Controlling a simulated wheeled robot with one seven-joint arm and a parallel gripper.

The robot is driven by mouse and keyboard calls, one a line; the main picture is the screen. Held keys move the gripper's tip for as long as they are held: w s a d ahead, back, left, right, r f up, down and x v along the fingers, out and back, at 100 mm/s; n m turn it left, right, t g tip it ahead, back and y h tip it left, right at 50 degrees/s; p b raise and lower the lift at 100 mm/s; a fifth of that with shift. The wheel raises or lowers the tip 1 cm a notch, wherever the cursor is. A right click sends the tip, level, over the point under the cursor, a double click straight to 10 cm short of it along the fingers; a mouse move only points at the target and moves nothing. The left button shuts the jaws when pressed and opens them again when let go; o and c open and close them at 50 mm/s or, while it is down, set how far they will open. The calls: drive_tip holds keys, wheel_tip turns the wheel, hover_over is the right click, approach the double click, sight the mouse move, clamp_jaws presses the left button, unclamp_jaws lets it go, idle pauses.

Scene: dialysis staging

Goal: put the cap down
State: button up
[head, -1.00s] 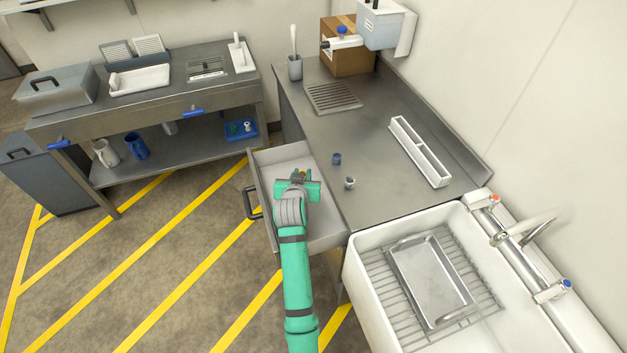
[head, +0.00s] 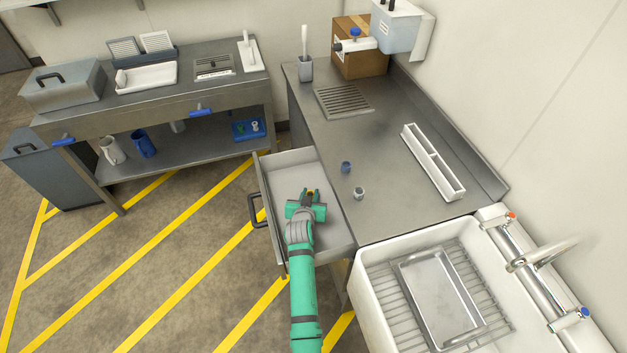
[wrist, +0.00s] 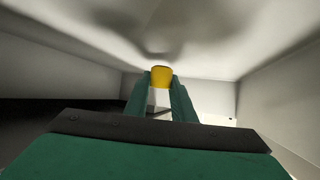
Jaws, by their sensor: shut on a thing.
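The yellow cap (wrist: 161,77) is between the fingertips of my gripper (wrist: 160,88) in the wrist view. My gripper is shut on it. In the head view my gripper (head: 310,192) is over the inside of the open drawer (head: 287,168), and only a small bit of yellow shows at its tips. The wrist view shows pale drawer walls around the cap. I cannot tell whether the cap touches the drawer floor.
A small blue cup (head: 346,167) and a small white cup (head: 359,193) stand on the counter (head: 385,165) beside the drawer. A white divided tray (head: 433,160) lies farther right. The sink (head: 372,285) holds a metal tray (head: 440,300). The drawer floor around my gripper looks clear.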

sight(313, 184)
drive_tip(key=w, duration=0.4)
drive_tip(key=shift+w+d+f, duration=0.2)
drive_tip(key=shift+w+d, duration=0.05)
drive_tip(key=shift+w, duration=0.15)
drive_tip(key=x, duration=0.3)
drive_tip(key=shift+w+r, duration=0.25)
drive_tip(key=shift+w, duration=0.1)
drive_tip(key=shift+f, duration=0.15)
drive_tip(key=o, duration=1)
drive_tip(key=shift+f, duration=0.1)
